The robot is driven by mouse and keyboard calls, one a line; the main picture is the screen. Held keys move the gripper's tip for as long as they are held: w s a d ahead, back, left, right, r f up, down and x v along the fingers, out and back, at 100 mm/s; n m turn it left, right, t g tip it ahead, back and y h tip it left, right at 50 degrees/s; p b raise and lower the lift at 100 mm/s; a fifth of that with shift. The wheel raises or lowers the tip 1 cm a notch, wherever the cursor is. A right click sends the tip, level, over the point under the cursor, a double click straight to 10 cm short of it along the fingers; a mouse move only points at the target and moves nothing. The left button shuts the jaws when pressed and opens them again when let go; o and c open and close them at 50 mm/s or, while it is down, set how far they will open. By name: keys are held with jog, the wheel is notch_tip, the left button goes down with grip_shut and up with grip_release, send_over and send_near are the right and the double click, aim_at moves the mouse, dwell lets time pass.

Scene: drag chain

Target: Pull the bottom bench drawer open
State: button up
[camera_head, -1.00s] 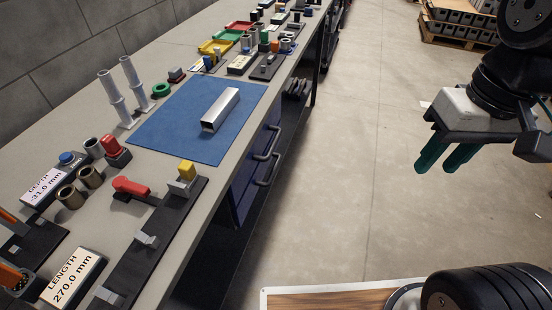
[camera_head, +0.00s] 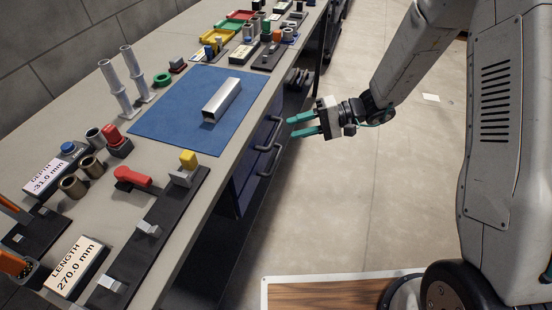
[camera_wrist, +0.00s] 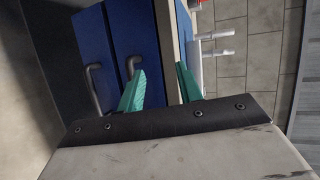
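The blue drawer unit (camera_head: 243,180) sits under the bench, with two dark bar handles in view. The lower handle (camera_head: 268,162) is on the bottom visible drawer, and the upper handle (camera_head: 272,134) is above it. Both drawers look shut. In the wrist view, turned sideways, the lower drawer front (camera_wrist: 78,42) is at left with its handle (camera_wrist: 96,88); the upper drawer's handle (camera_wrist: 131,64) is by my left finger. My gripper (camera_head: 291,127) is open and empty, its teal fingers pointing at the drawer fronts, near the upper handle's height. I cannot tell the exact gap.
The bench top (camera_head: 205,165) holds a blue mat (camera_head: 175,120) with a metal channel (camera_head: 222,100), plus several fixtures and label blocks along it. The floor (camera_head: 330,215) right of the drawers is clear. A wooden board with a pale edge (camera_head: 320,290) is at the bottom.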

jog(key=w+f+m+t, duration=0.2)
jog(key=w+f+t, duration=0.1)
jog(key=f, duration=0.6)
jog(key=m+t, duration=0.2)
jog(key=t, duration=0.1)
send_near(276, 157)
jog(key=a+f, duration=0.1)
jog(key=a, duration=0.1)
jog(key=x, duration=0.8)
jog(key=shift+w+d+f, duration=0.1)
jog(key=shift+w+f, duration=0.05)
jog(key=shift+w, duration=0.2)
grip_shut()
